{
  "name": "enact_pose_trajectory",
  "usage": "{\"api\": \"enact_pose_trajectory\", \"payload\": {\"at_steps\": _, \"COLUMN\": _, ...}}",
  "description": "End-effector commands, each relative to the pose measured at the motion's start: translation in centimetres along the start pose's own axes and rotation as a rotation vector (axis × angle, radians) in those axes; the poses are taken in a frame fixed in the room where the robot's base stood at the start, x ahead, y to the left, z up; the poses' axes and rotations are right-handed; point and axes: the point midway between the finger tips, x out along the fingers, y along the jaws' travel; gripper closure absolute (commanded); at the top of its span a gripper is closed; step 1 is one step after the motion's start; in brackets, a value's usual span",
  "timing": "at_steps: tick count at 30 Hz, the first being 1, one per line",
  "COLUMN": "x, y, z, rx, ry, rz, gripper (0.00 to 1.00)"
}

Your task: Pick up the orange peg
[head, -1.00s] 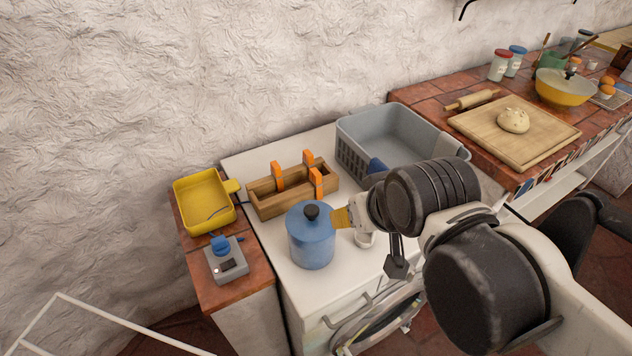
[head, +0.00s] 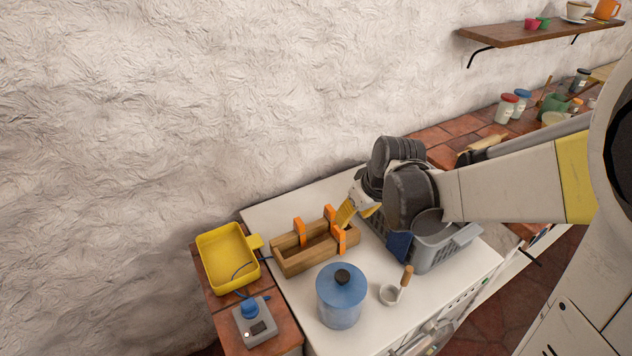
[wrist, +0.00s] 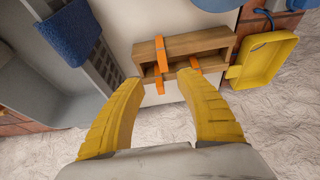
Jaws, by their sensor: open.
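In the wrist view the pegs (wrist: 158,82) show in and along the wooden box (wrist: 205,42); the box also shows in the head view (head: 290,264). My gripper (wrist: 159,79) has its yellow fingers apart, with nothing held. One peg shows between the fingertips in the wrist view. In the head view my gripper (head: 345,213) is just above the box's right end, beside the right pegs.
A blue lidded pot (head: 341,305) stands in front of the box. A grey basket (head: 440,255) with a blue cloth (head: 398,246) is close on the right. A yellow tray (head: 222,262) and a grey device (head: 255,328) are at left. A small white ladle (head: 391,295) lies in front.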

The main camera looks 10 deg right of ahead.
Motion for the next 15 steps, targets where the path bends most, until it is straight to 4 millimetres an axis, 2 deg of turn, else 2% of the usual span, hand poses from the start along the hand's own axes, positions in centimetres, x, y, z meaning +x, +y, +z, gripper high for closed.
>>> {"api": "enact_pose_trajectory", "payload": {"at_steps": 4, "x": 1.5, "y": 0.3, "z": -0.2, "rx": -0.011, "ry": -0.006, "rz": -0.009, "gripper": 0.59}}
{"api": "enact_pose_trajectory", "payload": {"at_steps": 10, "x": 5.1, "y": 0.2, "z": -0.1, "rx": -0.013, "ry": -0.006, "rz": -0.009, "gripper": 0.59}}
{"api": "enact_pose_trajectory", "payload": {"at_steps": 15, "x": 6.4, "y": 0.2, "z": -0.1, "rx": -0.011, "ry": -0.006, "rz": -0.008, "gripper": 0.59}}
